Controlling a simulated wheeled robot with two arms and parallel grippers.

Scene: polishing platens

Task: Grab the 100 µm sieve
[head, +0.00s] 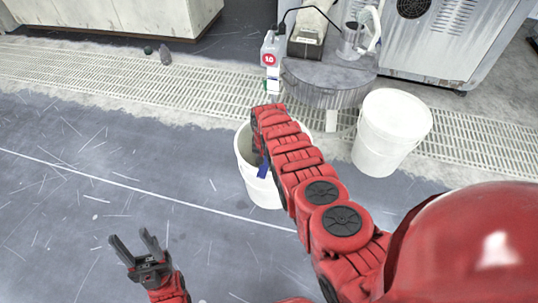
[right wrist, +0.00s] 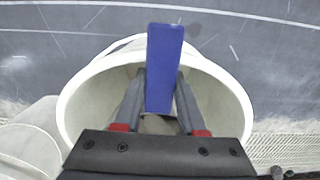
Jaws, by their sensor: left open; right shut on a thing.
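My right gripper (right wrist: 158,85) is shut on a blue flat piece (right wrist: 164,65), which stands up between its two fingers over the mouth of a white bucket (right wrist: 75,105). In the head view the blue piece (head: 263,170) shows at the near rim of the same bucket (head: 264,190), and my red right arm covers much of it. I cannot tell whether the blue piece belongs to a sieve; no 100 µm marking is readable. My left gripper (head: 131,237) is open and empty above the floor at the lower left.
A second white bucket (head: 391,130) stands to the right. A round grey stand (head: 327,84) behind holds a scale-like device (head: 307,35) and a clear jug (head: 352,40). A white box with a red 1.0 mark (head: 270,50) is beside it.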

